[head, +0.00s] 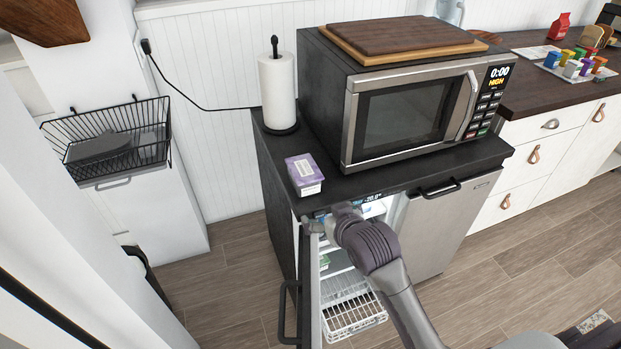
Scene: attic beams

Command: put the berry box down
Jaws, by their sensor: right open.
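The berry box (304,174), a small purple box with white label areas, rests on the black top (270,150) of the cabinet, near its left front corner. My right gripper (317,222) is open, just below and in front of the cabinet's front edge, at the top of the open fridge compartment. It is apart from the box, and nothing shows between its fingers. Its fingertips are small and partly hidden by the wrist. My left gripper is out of view.
A microwave (405,110) with cutting boards on it fills the counter to the right. A paper towel roll (277,92) stands behind the box. The fridge is open, with a white wire basket (352,312) low inside. A black wire basket (110,140) is at left.

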